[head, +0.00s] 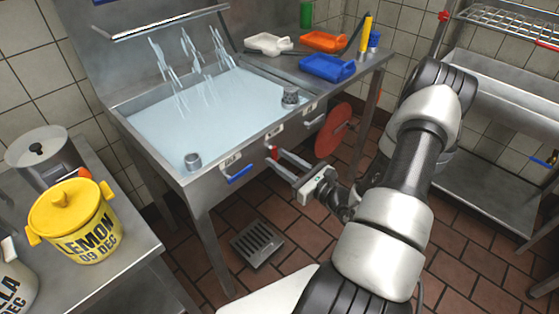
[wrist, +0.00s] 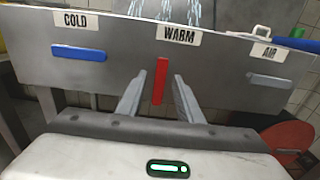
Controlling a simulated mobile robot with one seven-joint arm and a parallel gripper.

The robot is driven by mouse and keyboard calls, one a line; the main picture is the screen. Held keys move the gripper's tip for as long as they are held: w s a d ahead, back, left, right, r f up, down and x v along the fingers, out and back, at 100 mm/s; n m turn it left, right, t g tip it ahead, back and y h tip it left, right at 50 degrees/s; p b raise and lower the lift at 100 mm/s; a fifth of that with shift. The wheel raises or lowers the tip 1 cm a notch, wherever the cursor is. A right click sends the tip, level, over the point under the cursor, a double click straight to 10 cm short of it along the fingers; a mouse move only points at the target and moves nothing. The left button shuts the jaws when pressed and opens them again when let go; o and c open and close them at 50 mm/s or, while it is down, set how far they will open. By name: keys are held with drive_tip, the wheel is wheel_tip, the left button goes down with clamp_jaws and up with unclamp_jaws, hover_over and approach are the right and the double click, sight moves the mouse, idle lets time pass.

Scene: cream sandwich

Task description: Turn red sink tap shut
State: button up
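The red tap handle (wrist: 160,80) stands upright under the WARM label (wrist: 179,36) on the sink's front panel. It also shows as a small red piece in the head view (head: 272,152). My gripper (wrist: 160,76) is open, with one finger on each side of the red handle and visible gaps between. In the head view, my gripper (head: 277,158) reaches the panel from the lower right. The sink (head: 150,158) holds pale water, with several jets spraying at its back. Whether the fingertips reach past the handle's face is unclear.
The blue COLD handle (wrist: 78,54) lies level to the left. The grey AIR handle (wrist: 270,78) lies nearly level to the right. A red disc (head: 333,130) hangs below the panel's right part. A yellow LEMON pot (head: 75,222) stands on the left counter.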

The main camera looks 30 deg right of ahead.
drive_tip(key=shift+w+a, duration=0.15)
drive_tip(key=shift+w, duration=0.2)
clamp_jaws()
